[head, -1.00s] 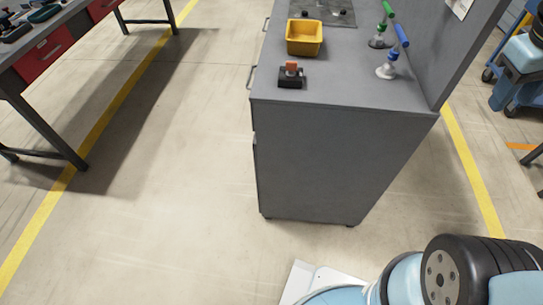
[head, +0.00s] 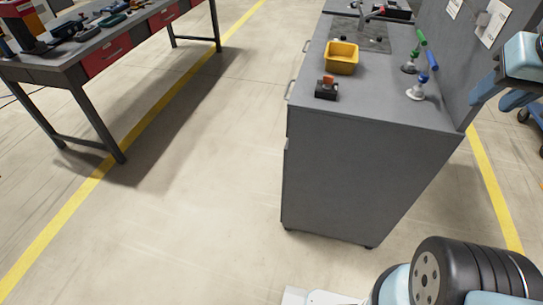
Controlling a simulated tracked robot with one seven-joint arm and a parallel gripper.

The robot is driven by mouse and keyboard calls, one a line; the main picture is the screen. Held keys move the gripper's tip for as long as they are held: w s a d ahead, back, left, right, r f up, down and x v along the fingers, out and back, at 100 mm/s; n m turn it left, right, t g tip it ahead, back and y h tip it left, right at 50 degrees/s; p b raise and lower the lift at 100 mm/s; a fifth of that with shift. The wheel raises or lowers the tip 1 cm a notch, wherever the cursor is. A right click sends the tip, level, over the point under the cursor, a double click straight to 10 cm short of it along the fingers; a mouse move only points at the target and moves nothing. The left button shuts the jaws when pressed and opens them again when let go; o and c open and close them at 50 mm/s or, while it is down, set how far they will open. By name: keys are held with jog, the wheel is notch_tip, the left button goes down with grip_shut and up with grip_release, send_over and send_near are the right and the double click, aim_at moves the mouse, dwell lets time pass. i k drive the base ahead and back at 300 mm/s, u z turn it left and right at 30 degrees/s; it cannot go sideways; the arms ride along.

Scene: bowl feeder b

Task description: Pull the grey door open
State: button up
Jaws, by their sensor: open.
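The grey cabinet (head: 365,180) stands in the right half of the head view, with its plain grey end panel towards me. Its front faces left and is seen almost edge-on. Thin bar handles, a nearer one (head: 288,89) and a farther one (head: 306,46), stick out from that front. The grey door's face is hidden by this angle; no gap or swung-out panel shows.
A workbench with red drawers (head: 105,55) is at left. Open floor (head: 200,190) lies between them, crossed by a yellow line.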

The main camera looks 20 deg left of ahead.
aim_at(285, 150)
jog(key=u, duration=0.1)
jog(key=i, duration=0.15)
jog(key=u, duration=2.75)
jog(key=i, duration=1.45)
jog(key=z, duration=2.85)
